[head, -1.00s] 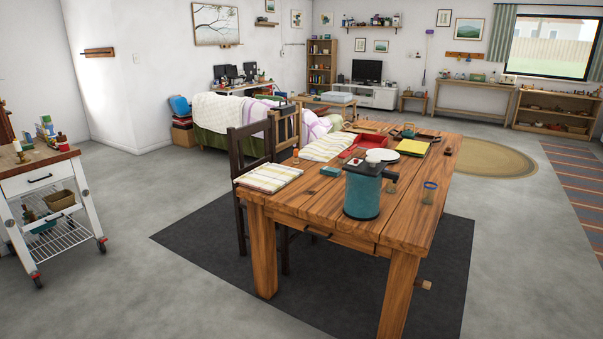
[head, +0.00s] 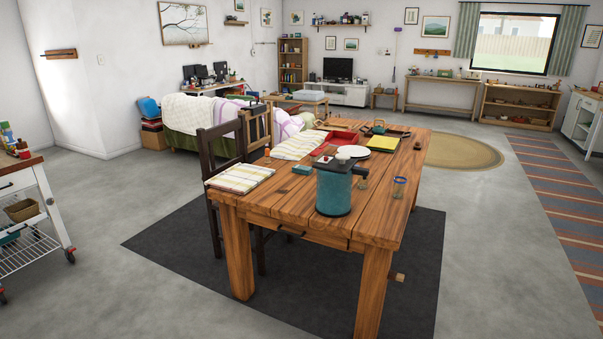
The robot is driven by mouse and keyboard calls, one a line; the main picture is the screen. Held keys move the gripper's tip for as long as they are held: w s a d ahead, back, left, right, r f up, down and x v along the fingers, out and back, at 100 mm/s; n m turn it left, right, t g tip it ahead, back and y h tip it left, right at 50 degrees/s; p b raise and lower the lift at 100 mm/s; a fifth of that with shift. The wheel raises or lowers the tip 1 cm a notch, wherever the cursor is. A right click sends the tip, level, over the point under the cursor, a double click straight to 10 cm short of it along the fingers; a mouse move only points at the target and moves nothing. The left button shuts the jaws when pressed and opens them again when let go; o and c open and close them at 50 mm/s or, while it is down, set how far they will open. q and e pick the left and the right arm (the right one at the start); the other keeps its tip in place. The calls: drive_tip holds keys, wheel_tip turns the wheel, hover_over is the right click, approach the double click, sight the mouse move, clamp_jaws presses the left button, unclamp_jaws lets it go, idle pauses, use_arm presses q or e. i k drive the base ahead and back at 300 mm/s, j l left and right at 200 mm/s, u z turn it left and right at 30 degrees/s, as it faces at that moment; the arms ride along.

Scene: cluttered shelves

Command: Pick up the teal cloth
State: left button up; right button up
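I cannot make out a teal cloth for certain. A teal item (head: 10,234) lies on the lower part of the white trolley at the left edge, partly cut off and too small to identify. On the wooden table, a large teal cylinder (head: 334,192) with a dark top stands near the front, and a small teal block (head: 302,169) lies to its left. Striped cloths in white and yellow lie on the table, one folded at the left corner (head: 240,178) and one further back (head: 299,145). Neither of my grippers is in view.
The wooden table (head: 285,210) stands on a dark mat (head: 170,240), with a dark chair (head: 226,150) at its left side. The white trolley (head: 52,205) is at the left edge. Grey floor is clear between trolley and mat, and right of the table.

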sight(299, 168)
drive_tip(key=z, duration=0.95)
drive_tip(key=i+u, duration=0.3)
drive_tip(key=i, duration=0.2)
drive_tip(key=i+l+u, duration=0.3)
drive_tip(key=i, duration=0.2)
drive_tip(key=i+j+u, duration=0.15)
drive_tip(key=u, duration=0.25)
drive_tip(key=i+u, duration=0.5)
drive_tip(key=u, duration=0.25)
drive_tip(key=i+u, duration=0.35)
drive_tip(key=i+j+u, duration=0.2)
drive_tip(key=i+u, duration=0.25)
drive_tip(key=i, duration=0.2)
drive_tip(key=i+u, duration=0.5)
drive_tip(key=i, duration=0.15)
drive_tip(key=i+z, duration=0.15)
drive_tip(key=i, duration=0.6)
drive_tip(key=i+j+z, duration=0.2)
drive_tip(key=i, duration=0.6)
drive_tip(key=i+z, duration=0.1)
drive_tip(key=z, duration=2.05)
drive_tip(key=l+z, duration=0.1)
drive_tip(key=z, duration=0.85)
drive_tip(key=i+z, duration=0.1)
drive_tip(key=z, duration=0.35)
